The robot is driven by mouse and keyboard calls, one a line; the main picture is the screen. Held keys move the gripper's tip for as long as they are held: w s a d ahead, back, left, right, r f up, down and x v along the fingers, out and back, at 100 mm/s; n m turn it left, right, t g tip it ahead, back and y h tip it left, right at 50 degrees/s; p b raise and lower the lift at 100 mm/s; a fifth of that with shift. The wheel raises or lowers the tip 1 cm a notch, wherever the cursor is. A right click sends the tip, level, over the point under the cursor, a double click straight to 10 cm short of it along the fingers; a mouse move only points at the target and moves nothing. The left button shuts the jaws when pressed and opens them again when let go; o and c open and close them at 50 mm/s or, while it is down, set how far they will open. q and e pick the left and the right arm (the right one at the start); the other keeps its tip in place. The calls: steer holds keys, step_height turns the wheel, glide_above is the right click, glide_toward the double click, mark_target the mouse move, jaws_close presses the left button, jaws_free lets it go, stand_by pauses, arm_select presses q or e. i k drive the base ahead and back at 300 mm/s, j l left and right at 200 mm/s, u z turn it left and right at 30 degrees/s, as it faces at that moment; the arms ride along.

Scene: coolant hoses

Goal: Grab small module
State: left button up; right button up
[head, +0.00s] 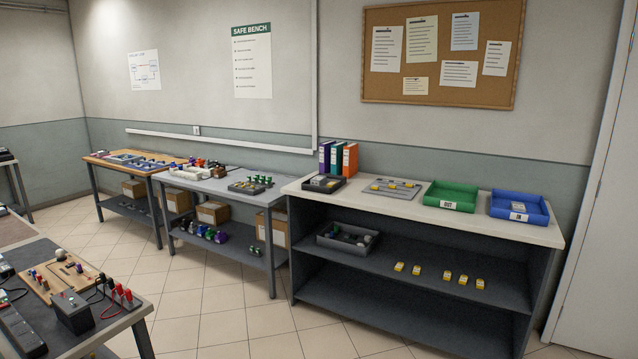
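Neither of my grippers shows in the head view. Several small yellow modules (463,280) stand apart in a loose row on the middle shelf of the dark shelf unit (518,285). A flat grey board (405,194) with small yellow pieces on it lies on the unit's pale top. A dark tray (308,186) with small pieces sits left of the board. I cannot tell which piece the task calls the small module.
A green bin (436,206) and a blue bin (533,217) stand on the unit's top. A grey tray (326,243) holds parts on the middle shelf. A grey workbench (228,197) is left; a cluttered bench (135,312) is near left. The tiled floor (240,325) between is clear.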

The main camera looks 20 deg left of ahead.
mark_target(320, 181)
steer(key=i+j+u, duration=0.15)
steer(key=i, duration=0.25)
steer(key=i+j+z, duration=0.15)
steer(key=i, duration=1.55)
steer(key=i+j+u, duration=0.1)
steer(key=i+u, duration=0.6)
steer(key=i, duration=0.2)
steer(key=i+l+u, duration=0.15)
steer(key=i+u, duration=0.2)
steer(key=i, duration=0.1)
